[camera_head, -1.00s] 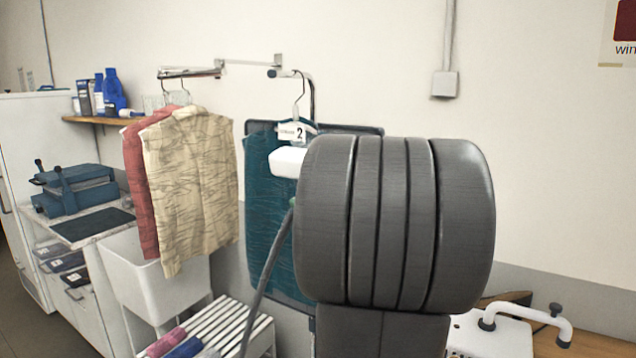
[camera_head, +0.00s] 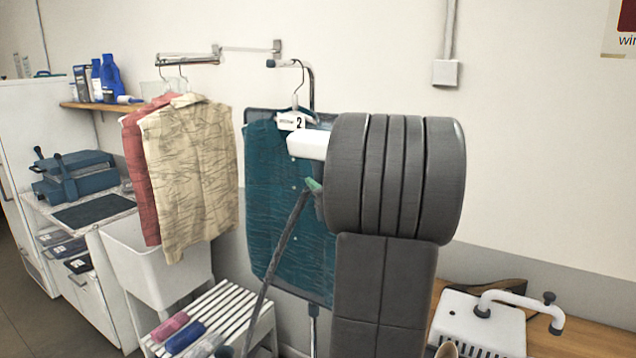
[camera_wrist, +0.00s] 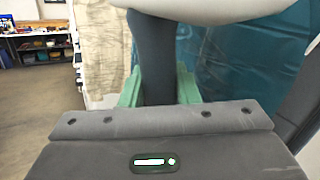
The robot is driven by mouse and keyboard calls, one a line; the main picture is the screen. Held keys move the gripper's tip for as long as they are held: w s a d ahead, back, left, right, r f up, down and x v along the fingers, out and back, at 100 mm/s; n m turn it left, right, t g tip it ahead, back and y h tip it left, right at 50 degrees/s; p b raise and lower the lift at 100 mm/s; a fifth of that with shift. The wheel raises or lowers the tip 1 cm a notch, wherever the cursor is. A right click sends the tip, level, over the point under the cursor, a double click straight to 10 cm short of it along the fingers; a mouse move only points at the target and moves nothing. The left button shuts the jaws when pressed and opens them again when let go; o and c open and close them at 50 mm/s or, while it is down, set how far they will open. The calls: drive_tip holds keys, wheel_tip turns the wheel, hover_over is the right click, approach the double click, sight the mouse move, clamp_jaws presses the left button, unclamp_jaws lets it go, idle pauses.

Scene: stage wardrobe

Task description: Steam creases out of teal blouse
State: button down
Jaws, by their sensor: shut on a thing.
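The teal blouse (camera_head: 275,205) hangs on a hanger with a tag marked 2, in front of a dark upright board. Crease lines show across its visible front. My arm hides its right part. My gripper (camera_wrist: 158,88) has green fingers shut on the dark handle of the steamer (camera_wrist: 157,60). The steamer's white head (camera_head: 307,144) is in front of the blouse's upper right, just below the tag. I cannot tell whether it touches the cloth. A grey hose (camera_head: 277,260) runs down from the gripper. The blouse also fills the wrist view's upper right (camera_wrist: 235,65).
A creased cream shirt (camera_head: 190,180) and a red garment (camera_head: 138,180) hang on a rail to the left. Below stand a white basin (camera_head: 150,270) and a slatted rack (camera_head: 225,310) with coloured items. A white steamer base (camera_head: 485,325) sits on a wooden surface at lower right.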

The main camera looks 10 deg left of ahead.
wheel_tip(320, 180, down, 14)
drive_tip(key=b, duration=1.3)
drive_tip(key=shift+f+b, duration=0.2)
drive_tip(key=shift+b, duration=0.1)
idle(1.2)
drive_tip(key=shift+f, duration=0.1)
drive_tip(key=shift+f+b, duration=2.2)
drive_tip(key=shift+f, duration=0.1)
drive_tip(key=shift+f, duration=0.1)
drive_tip(key=shift+f+b, duration=2.2)
drive_tip(key=shift+f, duration=0.1)
drive_tip(key=shift+f, duration=0.1)
wheel_tip(320, 180, down, 10)
drive_tip(key=b, duration=0.8)
drive_tip(key=shift+r+b, duration=0.25)
drive_tip(key=shift+b, duration=0.05)
